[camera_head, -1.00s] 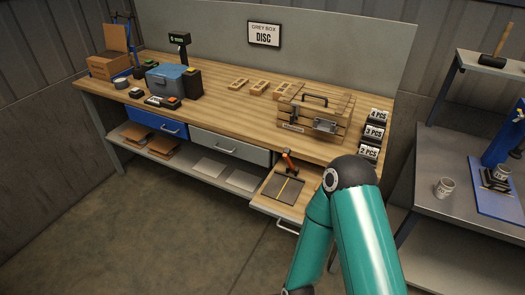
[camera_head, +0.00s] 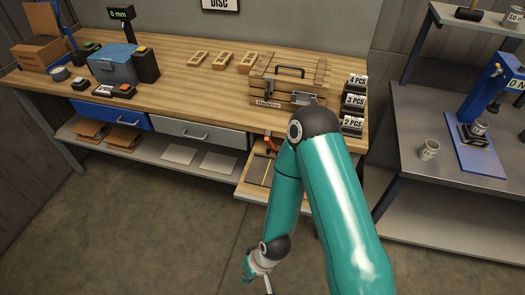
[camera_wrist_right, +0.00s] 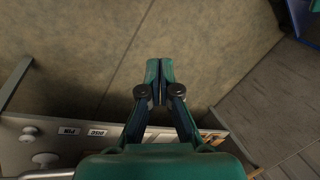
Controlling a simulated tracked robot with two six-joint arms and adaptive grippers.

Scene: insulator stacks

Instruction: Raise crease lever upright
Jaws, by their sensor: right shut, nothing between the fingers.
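The crease lever (camera_head: 270,145), with an orange grip, shows in the head view on a pulled-out tray below the bench top. My right arm hides much of it, and I cannot tell its angle. The dark creasing plate (camera_head: 257,168) is partly visible below it. My right gripper (camera_head: 267,284) is low in the head view, over the floor and well apart from the lever. In the right wrist view its fingers (camera_wrist_right: 160,72) are together and empty, with bare floor behind them. The lever does not show there. My left gripper is not in view.
The tray (camera_head: 247,190) juts from the bench front. A wooden case (camera_head: 265,88) and piece-count signs (camera_head: 353,101) stand on the bench above it. A steel table (camera_head: 415,120) with a blue press (camera_head: 480,155) is at right. Floor in front is clear.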

